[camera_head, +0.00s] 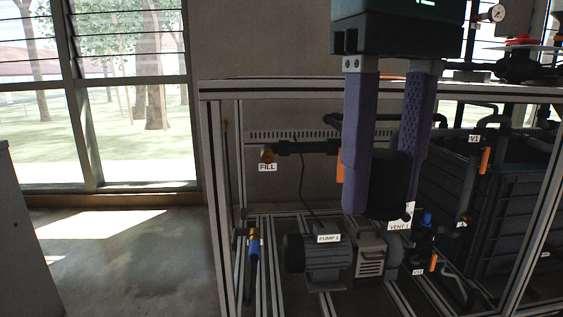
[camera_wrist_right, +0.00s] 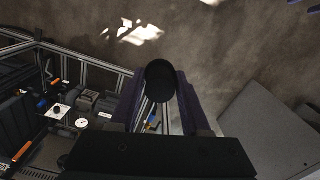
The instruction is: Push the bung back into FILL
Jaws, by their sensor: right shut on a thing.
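My right gripper (camera_head: 380,208) has two long purple fingers hanging down in front of the frame in the head view. It is shut on a dark round bung (camera_head: 388,178), which shows between the fingers. In the right wrist view the bung (camera_wrist_right: 160,78) is a black disc between the purple fingers. The FILL port (camera_head: 268,156) is a brass-coloured end on a dark horizontal pipe, above its white FILL label (camera_head: 267,167). The gripper and bung appear right of the port and apart from it. My left gripper is not in view.
A metal-profile frame (camera_head: 300,90) surrounds the pipework. Pump 1 (camera_head: 318,257) sits low inside it, and a blue-handled fitting (camera_head: 254,249) stands to its left. Orange-handled valves (camera_head: 485,160) and a dark crate-like tank (camera_head: 500,215) are at right. The floor (camera_head: 130,255) at left is clear.

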